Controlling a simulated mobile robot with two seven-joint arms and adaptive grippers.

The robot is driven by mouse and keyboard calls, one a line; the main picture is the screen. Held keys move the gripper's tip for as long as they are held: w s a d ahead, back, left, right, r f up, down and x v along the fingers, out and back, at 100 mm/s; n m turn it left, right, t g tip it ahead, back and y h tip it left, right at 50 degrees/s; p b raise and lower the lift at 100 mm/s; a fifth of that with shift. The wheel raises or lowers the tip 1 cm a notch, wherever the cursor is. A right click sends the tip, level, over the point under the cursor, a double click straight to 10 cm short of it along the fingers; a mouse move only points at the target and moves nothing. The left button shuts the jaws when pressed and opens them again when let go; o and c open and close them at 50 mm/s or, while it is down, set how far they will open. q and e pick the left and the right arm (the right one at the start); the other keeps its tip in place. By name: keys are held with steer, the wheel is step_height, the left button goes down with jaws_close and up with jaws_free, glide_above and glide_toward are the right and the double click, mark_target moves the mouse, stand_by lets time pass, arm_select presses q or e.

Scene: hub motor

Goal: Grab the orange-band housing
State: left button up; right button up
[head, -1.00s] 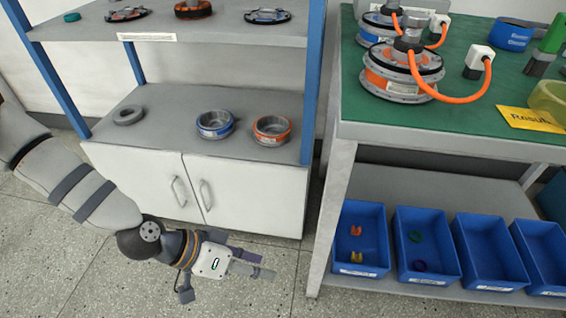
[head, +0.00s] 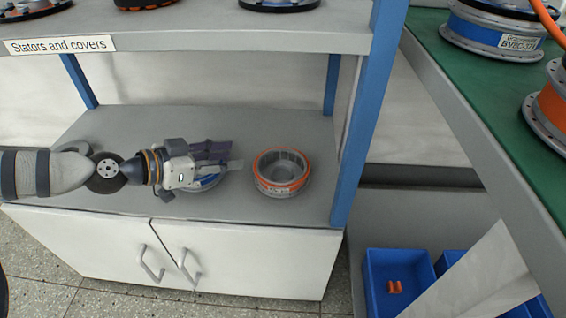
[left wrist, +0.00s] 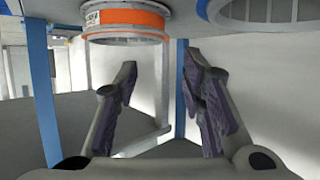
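The orange-band housing (head: 282,181), a grey ring-shaped cup with an orange rim, stands on the lower shelf near its right end. It also shows at the top of the left wrist view (left wrist: 125,36). My left gripper (head: 236,154) is left of it, apart from it, with its fingers pointing toward it. In the left wrist view the fingers (left wrist: 157,62) are spread with nothing between them. A blue-band housing (head: 205,184) stands below my left gripper, partly hidden by it. My right gripper is not in view.
The upper shelf (head: 190,42), labelled "Stators and covers", hangs above my arm. A blue post (head: 362,115) rises right of the orange-band housing. The green bench (head: 468,80) with motors is further right. The lower shelf (head: 120,122) is clear behind my gripper.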

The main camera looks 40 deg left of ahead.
mark_target(266, 152)
arm_select(q)
steer(key=shift+w+a+f, duration=0.1)
steer(key=shift+w, duration=0.3)
steer(key=b+x, duration=0.2)
steer(key=x, duration=0.1)
steer(key=b+x, duration=0.2)
steer(key=x, duration=0.2)
steer(key=b+x, duration=0.2)
steer(key=x, duration=0.2)
steer(key=shift+f, duration=0.35)
steer(key=shift+w+r, duration=0.1)
steer(key=shift+r, duration=0.1)
jaws_close()
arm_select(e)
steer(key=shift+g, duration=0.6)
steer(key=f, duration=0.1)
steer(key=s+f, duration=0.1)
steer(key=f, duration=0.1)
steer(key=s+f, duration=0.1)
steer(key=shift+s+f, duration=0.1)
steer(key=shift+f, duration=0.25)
